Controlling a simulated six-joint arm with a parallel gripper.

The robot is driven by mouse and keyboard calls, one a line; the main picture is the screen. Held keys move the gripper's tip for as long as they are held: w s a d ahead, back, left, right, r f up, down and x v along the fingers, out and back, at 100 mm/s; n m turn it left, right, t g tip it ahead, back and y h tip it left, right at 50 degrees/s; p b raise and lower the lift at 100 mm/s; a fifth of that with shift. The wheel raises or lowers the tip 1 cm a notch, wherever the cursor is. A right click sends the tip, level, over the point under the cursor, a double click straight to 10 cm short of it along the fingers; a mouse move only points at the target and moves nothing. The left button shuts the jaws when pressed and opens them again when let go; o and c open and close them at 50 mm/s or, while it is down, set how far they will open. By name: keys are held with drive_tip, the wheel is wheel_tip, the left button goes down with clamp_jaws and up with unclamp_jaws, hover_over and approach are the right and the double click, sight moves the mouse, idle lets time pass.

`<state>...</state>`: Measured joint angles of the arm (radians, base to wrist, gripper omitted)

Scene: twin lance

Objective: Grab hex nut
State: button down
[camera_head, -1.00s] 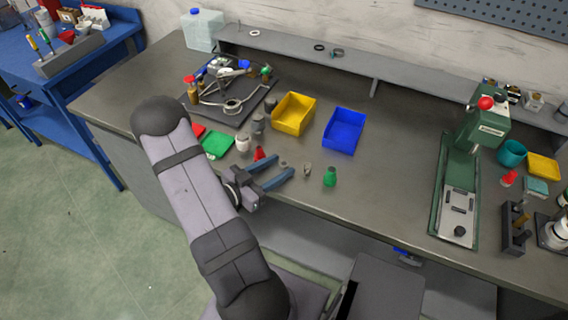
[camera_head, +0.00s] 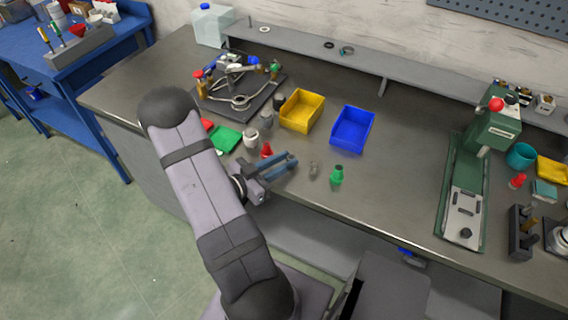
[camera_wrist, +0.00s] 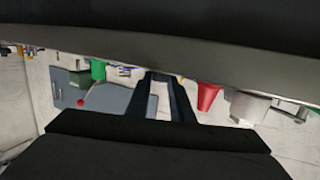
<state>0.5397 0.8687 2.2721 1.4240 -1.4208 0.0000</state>
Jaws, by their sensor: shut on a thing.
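My gripper (camera_head: 292,160) is low over the front part of the bench, its two blue-grey fingers close together. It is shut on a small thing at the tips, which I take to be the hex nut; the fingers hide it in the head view. In the wrist view the gripper (camera_wrist: 163,78) points away from the camera, and the nut cannot be made out clearly. A red cone-shaped piece (camera_head: 266,150) stands just behind the fingers. It also shows beside them in the wrist view (camera_wrist: 207,95).
A small grey-tan part (camera_head: 314,168) and a green bottle-like piece (camera_head: 337,175) stand right of my gripper. A yellow bin (camera_head: 302,111) and a blue bin (camera_head: 351,129) stand behind. A green press (camera_head: 470,185) is at the right. Bench between bins and press is clear.

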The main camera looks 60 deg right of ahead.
wheel_tip(320, 180, up, 9)
drive_tip(key=shift+f, duration=0.15)
idle(0.4)
